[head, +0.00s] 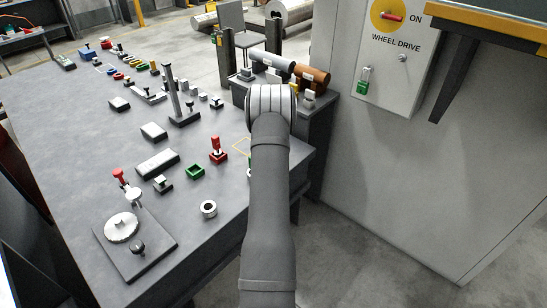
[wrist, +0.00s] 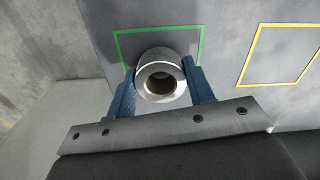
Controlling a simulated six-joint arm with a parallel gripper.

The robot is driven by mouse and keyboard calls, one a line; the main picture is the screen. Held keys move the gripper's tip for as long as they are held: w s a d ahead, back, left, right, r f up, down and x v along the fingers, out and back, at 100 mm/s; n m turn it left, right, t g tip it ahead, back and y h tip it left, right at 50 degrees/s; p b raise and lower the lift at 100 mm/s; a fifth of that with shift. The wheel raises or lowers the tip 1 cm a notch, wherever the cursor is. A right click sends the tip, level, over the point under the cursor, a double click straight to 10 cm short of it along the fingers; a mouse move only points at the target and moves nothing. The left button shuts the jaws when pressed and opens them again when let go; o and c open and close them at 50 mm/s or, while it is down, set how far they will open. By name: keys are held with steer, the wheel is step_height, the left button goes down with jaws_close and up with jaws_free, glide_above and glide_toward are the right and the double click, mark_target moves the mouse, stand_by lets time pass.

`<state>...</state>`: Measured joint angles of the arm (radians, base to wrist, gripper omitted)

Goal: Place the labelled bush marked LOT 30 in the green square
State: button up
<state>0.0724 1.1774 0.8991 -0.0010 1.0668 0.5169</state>
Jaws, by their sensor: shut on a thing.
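In the wrist view my gripper (wrist: 159,67) is shut on a grey metal bush (wrist: 160,56), one blue finger on each side. The bush's round end and dark bore face the camera; no lettering can be read on it. The green square (wrist: 158,31) is a painted outline behind the bush, which overlaps its lower middle. I cannot tell whether the bush touches the table. In the head view my arm hides the gripper and held bush. Another metal bush (head: 208,209) stands alone on the table (head: 80,150), its marking unreadable.
A yellow outlined square (wrist: 283,54) lies right of the green one. In the head view a red-handled clamp (head: 217,150) and a small green tray (head: 195,171) stand left of my arm. A wheel-drive cabinet (head: 345,140) rises to the right.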

steer(key=shift+f, duration=0.35)
steer(key=shift+f, duration=0.15)
steer(key=o, duration=1.2)
steer(key=shift+o, duration=0.2)
step_height(320, 180, up, 12)
